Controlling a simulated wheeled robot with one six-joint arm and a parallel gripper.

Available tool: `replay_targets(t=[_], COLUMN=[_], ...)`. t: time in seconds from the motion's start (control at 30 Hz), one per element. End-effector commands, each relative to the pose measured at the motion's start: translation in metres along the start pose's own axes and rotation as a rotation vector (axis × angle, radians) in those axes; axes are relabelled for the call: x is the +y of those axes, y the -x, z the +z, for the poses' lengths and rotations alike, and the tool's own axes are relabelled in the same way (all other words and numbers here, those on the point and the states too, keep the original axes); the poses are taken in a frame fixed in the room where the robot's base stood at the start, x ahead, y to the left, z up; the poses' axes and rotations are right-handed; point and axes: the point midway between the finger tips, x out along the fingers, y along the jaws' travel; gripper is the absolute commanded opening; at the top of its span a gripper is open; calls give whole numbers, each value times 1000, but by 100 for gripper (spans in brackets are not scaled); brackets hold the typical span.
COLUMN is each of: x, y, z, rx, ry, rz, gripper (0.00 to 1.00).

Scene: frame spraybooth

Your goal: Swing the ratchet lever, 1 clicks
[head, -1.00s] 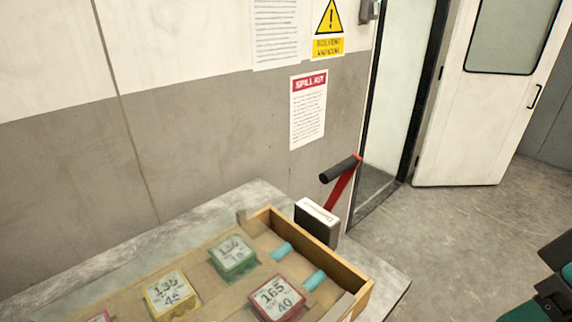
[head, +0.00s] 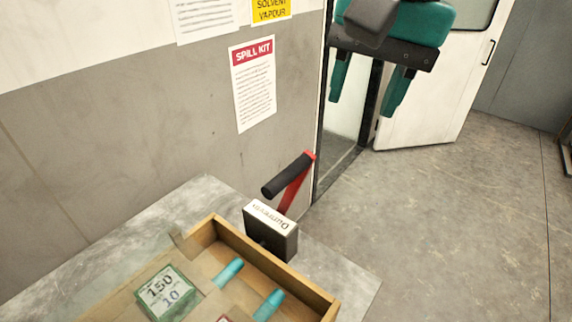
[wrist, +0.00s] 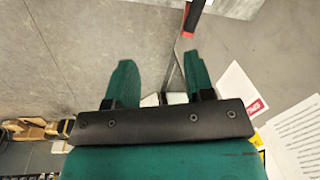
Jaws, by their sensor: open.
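The ratchet lever (head: 293,187) is a red arm with a black grip, leaning up from a small black housing with a white top (head: 270,230) on the bench. It also shows at the top of the wrist view (wrist: 191,18). My gripper (head: 363,104) has teal fingers and hangs above and to the right of the lever in the head view, apart from it. In the wrist view its two fingers (wrist: 157,62) stand wide apart with nothing held between them. The lever is beyond the right fingertip there.
A wooden tray (head: 275,266) beside the housing holds a green numbered block (head: 166,294) and teal pegs (head: 229,273). The grey wall with a spill kit sheet (head: 253,84) is behind the lever. A white door (head: 425,105) stands at the back.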

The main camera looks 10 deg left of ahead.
Motion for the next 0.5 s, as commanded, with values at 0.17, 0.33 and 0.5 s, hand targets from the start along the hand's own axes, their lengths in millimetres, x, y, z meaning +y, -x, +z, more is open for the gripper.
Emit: replay_targets(t=[0.17,0.33,0.5], x=[-56,-73,-73], y=[23,27,6], z=[4,8,8], rx=[24,30,29], ry=[-256,-359,-368], rz=[24,30,33], gripper=[48,48,48])
